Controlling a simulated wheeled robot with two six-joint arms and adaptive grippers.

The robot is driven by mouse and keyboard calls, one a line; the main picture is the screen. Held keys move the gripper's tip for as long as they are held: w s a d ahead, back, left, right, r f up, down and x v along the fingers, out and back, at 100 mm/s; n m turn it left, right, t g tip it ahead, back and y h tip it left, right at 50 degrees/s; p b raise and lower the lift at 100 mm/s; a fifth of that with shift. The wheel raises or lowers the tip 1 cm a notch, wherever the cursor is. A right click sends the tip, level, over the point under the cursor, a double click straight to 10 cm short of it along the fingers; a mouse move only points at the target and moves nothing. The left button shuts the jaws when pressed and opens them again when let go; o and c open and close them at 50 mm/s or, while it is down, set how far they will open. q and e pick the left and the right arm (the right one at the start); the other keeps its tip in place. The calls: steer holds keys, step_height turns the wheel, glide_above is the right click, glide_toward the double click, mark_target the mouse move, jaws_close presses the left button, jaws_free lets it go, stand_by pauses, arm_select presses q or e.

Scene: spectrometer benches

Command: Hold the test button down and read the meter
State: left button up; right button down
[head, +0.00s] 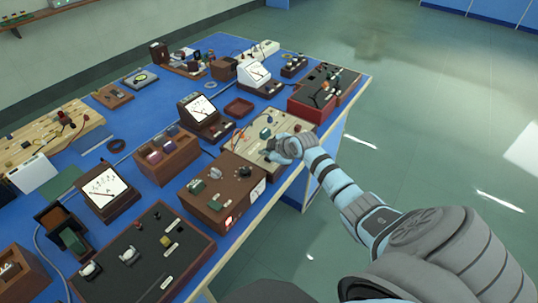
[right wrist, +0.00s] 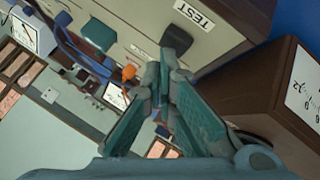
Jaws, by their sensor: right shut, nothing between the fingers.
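A pale wooden panel (head: 240,140) sits near the right edge of the blue bench; it also shows in the right wrist view (right wrist: 225,40). It carries a TEST label (right wrist: 193,14) and a dark button (right wrist: 176,38) beside it. My right gripper (head: 270,152) is over this panel, shut and empty. In the right wrist view its fingertips (right wrist: 167,62) meet at the lower edge of the button; I cannot tell whether they touch it. A meter (head: 200,107) with a white dial stands behind the panel, its needle too small to read. My left gripper is not in view.
A brown box with switches (head: 222,190) stands just left of the panel, and a red-sided tray (head: 325,95) behind it. More meters (head: 255,73) (head: 103,187) and open boxes crowd the bench. Open floor (head: 440,130) lies to the right.

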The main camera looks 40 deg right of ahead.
mark_target(267, 159)
steer(key=shift+f, duration=0.4)
stand_by(2.4)
steer(key=shift+r+p, duration=0.65)
steer(key=shift+r, duration=0.3)
step_height(267, 159, up, 5)
steer(key=p, duration=0.5)
steer(key=shift+f, duration=0.1)
